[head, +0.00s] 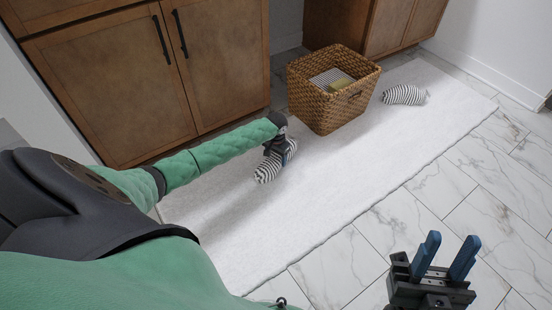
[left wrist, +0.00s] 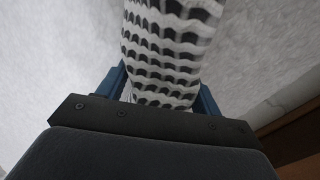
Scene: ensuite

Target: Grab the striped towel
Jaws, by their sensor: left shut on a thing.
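A black-and-white striped towel (head: 268,171), rolled or bunched, is at the end of my left arm on the white rug. My left gripper (head: 277,150) is shut on it. In the left wrist view the striped towel (left wrist: 168,50) lies between the two blue fingers (left wrist: 160,84). I cannot tell whether it touches the rug. A second striped towel (head: 404,95) lies on the rug to the right of the basket. My right gripper (head: 444,256) is at the lower right, above the tiles, with its blue fingers apart and nothing between them.
A wicker basket (head: 322,108) stands on the white rug (head: 350,165) and holds folded striped cloth (head: 331,78) and something yellowish. Brown cabinets (head: 110,90) line the back. Marble tiles (head: 400,225) in front are clear.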

